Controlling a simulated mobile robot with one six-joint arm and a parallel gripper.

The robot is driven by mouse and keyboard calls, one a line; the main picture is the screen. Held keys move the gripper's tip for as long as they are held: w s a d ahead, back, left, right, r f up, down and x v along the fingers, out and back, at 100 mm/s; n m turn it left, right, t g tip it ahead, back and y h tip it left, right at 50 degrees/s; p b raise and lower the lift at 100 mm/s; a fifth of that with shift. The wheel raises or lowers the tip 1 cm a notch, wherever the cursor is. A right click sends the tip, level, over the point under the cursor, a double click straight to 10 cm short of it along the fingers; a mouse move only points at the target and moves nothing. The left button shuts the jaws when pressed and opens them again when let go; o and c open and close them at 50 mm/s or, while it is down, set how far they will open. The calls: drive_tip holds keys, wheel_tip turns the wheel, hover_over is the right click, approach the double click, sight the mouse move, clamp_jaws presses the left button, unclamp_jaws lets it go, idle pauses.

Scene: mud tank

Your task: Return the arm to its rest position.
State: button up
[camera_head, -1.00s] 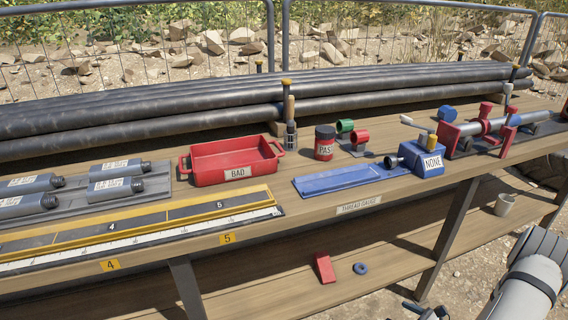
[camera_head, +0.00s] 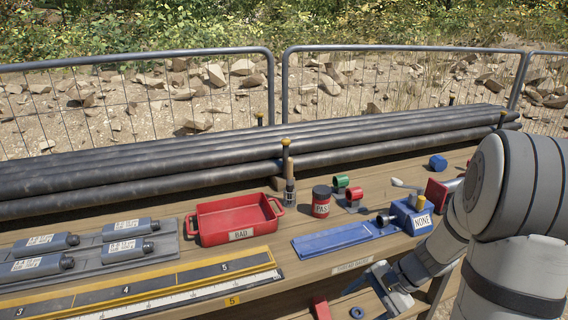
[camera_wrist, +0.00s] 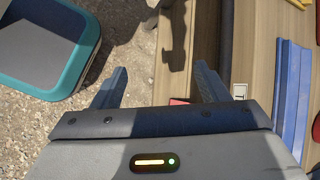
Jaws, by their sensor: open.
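My gripper (camera_head: 378,288) hangs in front of the bench's front edge, near the thread gauge label, in the head view. My arm (camera_head: 500,215) is folded at the right side and covers the right end of the bench. In the wrist view my gripper (camera_wrist: 157,84) has its two fingers wide apart with nothing between them. Bench boards and gravelly ground show beyond the fingers.
The bench (camera_head: 300,272) holds a red BAD tray (camera_head: 215,222), a blue gauge plate (camera_head: 335,240), a blue NONE box (camera_head: 404,217) and a red pot (camera_head: 321,203). A teal-rimmed container (camera_wrist: 78,72) stands on the ground in the wrist view.

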drive_tip(key=s+a+r+n+t+h+p, duration=0.1)
drive_tip(key=s+r+n+h+p, duration=0.3)
drive_tip(key=r, duration=0.7)
drive_tip(key=s+a+r+n+t+h+p, duration=0.1)
drive_tip(key=s+r+n+h+p, duration=0.2)
drive_tip(key=r, duration=0.9)
drive_tip(key=s+n+p, duration=0.3)
drive_tip(key=s, duration=0.1)
drive_tip(key=shift+s+a+r+n+h, duration=0.15)
drive_tip(key=shift+s+a+n+h, duration=0.25)
